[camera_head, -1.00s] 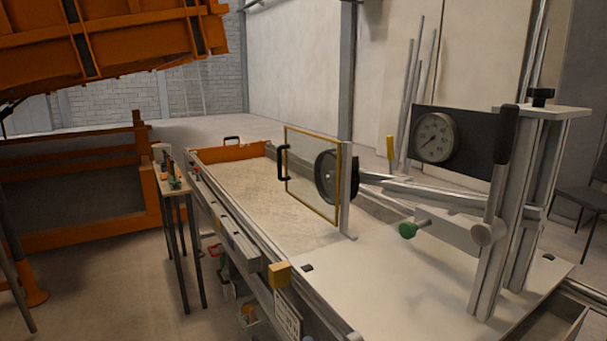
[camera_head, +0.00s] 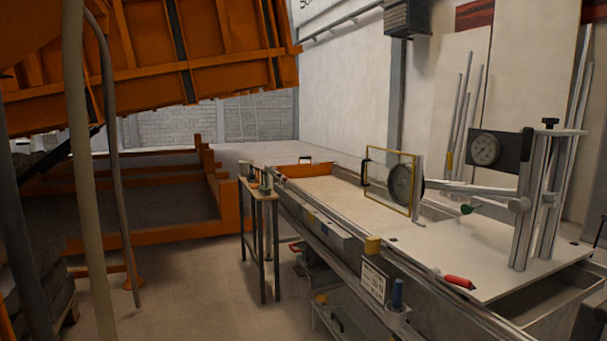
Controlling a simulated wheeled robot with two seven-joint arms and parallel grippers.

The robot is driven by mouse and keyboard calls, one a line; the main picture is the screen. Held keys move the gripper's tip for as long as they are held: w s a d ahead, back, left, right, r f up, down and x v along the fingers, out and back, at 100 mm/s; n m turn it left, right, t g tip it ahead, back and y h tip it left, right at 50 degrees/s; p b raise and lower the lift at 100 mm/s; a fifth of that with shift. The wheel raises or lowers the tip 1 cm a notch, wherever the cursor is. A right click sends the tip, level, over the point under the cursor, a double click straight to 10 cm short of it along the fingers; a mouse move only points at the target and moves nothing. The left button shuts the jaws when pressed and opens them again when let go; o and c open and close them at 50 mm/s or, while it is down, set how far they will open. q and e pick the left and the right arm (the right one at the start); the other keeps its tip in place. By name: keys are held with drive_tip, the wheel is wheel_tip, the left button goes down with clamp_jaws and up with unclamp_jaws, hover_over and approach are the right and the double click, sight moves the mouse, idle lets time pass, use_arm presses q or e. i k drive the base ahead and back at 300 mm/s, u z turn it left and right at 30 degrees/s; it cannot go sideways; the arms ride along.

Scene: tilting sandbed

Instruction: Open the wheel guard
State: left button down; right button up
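The wheel guard (camera_head: 378,174) is a clear panel in a yellow frame, standing upright over the sandbed (camera_head: 325,188). A black handle (camera_head: 365,172) is on its left edge. A dark wheel (camera_head: 401,185) sits right behind the panel's right part, on an arm running to the metal post at the right. The guard stands across the near side of the wheel and looks closed, though its exact angle is hard to tell. Neither of my grippers shows in the head view.
A gauge (camera_head: 485,149) is mounted by the metal post (camera_head: 530,205). A red-handled tool (camera_head: 459,282) lies on the white plate (camera_head: 440,245). A small table (camera_head: 262,196) with tools stands left of the bed. An orange frame (camera_head: 150,236) is farther left. Open floor lies in front.

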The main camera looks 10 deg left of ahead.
sight(363, 173)
drive_tip(key=u, duration=0.9)
drive_tip(key=i, duration=1.25)
drive_tip(key=u, duration=0.6)
